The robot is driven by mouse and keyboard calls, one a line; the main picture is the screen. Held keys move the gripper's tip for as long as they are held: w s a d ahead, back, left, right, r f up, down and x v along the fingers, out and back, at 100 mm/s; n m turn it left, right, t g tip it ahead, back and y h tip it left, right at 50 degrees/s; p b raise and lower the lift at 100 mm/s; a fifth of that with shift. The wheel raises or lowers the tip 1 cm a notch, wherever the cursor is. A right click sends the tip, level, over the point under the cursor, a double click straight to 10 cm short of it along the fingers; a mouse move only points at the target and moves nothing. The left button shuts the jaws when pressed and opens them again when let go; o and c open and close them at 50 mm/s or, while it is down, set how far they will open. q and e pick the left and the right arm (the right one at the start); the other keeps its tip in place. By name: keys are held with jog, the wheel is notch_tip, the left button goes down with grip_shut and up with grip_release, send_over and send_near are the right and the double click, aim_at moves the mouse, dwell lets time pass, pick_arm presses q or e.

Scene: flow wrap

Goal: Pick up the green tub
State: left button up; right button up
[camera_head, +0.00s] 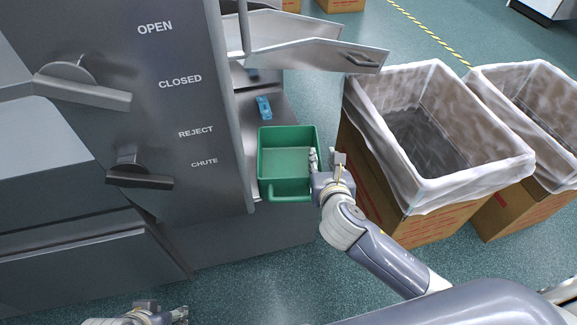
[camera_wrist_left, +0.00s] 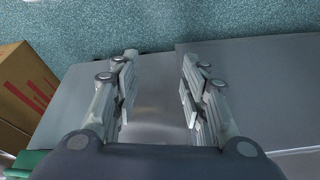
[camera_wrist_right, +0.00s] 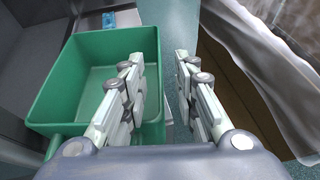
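The green tub (camera_head: 288,160) sits upright and looks empty on the grey machine's chute shelf, with a handle on its near side. It also shows in the right wrist view (camera_wrist_right: 75,95). My right gripper (camera_head: 326,157) is at the tub's right wall, one finger over the inner side and the other outside to the right. Its fingers (camera_wrist_right: 165,88) stand apart, so it is open; I cannot tell whether either touches the wall. My left gripper (camera_wrist_left: 158,85) is open and empty, low at the bottom left of the head view (camera_head: 165,316).
A small blue packet (camera_head: 264,107) lies on the shelf behind the tub. A raised metal flap (camera_head: 320,54) is above and behind. A lined cardboard box (camera_head: 440,130) stands close right of my right gripper, with another lined box (camera_head: 535,95) beyond. The machine's panel (camera_head: 165,110) borders the left.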

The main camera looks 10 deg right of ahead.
aim_at(319, 150)
jog(key=shift+w+d+f, duration=0.1)
jog(key=shift+w+f, duration=0.2)
jog(key=shift+w, duration=0.3)
jog(key=b+x, duration=0.1)
jog(key=x, duration=0.1)
jog(key=shift+w+f+b, duration=0.2)
jog(key=shift+f+b, duration=0.1)
jog(key=shift+b, duration=0.05)
jog(key=shift+b+x, duration=0.45)
jog(key=shift+x, duration=0.65)
jog(key=shift+w, duration=0.2)
pick_arm(q)
jog(key=w+d+r+t, duration=0.2)
jog(key=w+t, duration=0.1)
jog(key=w, duration=0.3)
jog(key=w+d+r+t+h, duration=0.1)
jog(key=w+d+r+t, duration=0.1)
jog(key=w, duration=0.4)
jog(key=shift+r+t+h, duration=0.3)
jog(key=shift+r+t, duration=0.25)
jog(key=shift+t, duration=0.25)
pick_arm(e)
grip_shut()
jog(key=shift+r, duration=0.1)
